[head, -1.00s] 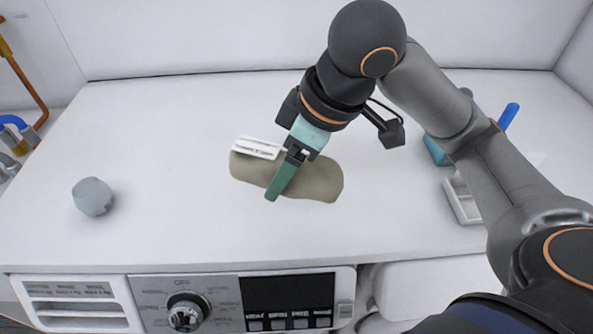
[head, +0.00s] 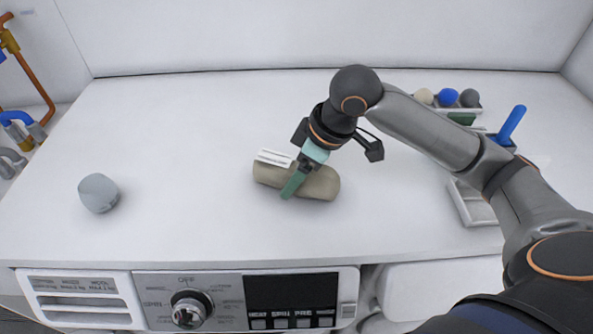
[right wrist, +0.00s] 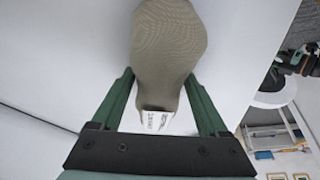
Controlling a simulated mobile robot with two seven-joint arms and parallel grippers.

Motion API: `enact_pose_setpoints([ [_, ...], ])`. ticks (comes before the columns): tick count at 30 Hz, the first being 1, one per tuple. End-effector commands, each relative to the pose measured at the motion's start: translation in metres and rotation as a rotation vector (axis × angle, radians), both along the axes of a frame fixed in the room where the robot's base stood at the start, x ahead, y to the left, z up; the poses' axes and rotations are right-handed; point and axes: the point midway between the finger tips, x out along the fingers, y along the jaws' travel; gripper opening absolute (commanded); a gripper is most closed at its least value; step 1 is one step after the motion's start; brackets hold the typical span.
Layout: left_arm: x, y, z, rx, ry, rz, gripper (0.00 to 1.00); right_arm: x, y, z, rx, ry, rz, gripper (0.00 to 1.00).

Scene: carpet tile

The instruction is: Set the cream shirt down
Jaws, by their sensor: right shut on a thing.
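The cream shirt (head: 322,184) is a rolled, greyish-tan bundle with a white label on its left end. It lies level, low over or touching the white top (head: 200,230); I cannot tell which. My right gripper (head: 293,184) reaches down from above, with its green fingers across the middle of the roll. In the right wrist view, the shirt (right wrist: 168,45) sits between the two green fingers of the gripper (right wrist: 160,80), which is shut on it. The white label shows near the gripper's palm. My left gripper is not in view.
A grey rounded lump (head: 98,193) sits at the left. A blue-handled tool (head: 511,122) and a small white tray (head: 466,205) stand at the right, with several balls (head: 448,97) behind. The top around the shirt is clear.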

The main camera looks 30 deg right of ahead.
Motion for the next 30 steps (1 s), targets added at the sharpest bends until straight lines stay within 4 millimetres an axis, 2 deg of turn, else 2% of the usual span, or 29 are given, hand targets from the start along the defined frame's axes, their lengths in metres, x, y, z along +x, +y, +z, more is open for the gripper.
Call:
enact_pose_setpoints([
  [7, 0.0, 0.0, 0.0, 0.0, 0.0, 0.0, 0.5, 0.0, 0.0, -0.003, 0.001, -0.001, 0.0, 0.04],
  [8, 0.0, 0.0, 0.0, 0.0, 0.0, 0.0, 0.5, 0.0, 0.0, -0.004, 0.001, -0.001, 0.0, 0.79],
  [13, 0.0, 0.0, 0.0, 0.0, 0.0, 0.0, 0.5, 0.0, 0.0, -0.003, 0.0, 0.0, 0.0, 0.98],
  [23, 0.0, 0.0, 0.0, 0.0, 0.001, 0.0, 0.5, 0.0, 0.0, 0.001, 0.001, -0.001, 0.0, 1.0],
  [26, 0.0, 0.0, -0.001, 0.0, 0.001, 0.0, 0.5, -0.002, -0.003, 0.012, 0.001, -0.004, -0.001, 1.0],
  [30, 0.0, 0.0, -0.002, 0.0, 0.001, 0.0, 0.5, -0.01, -0.01, 0.039, 0.0, -0.006, -0.001, 1.0],
])
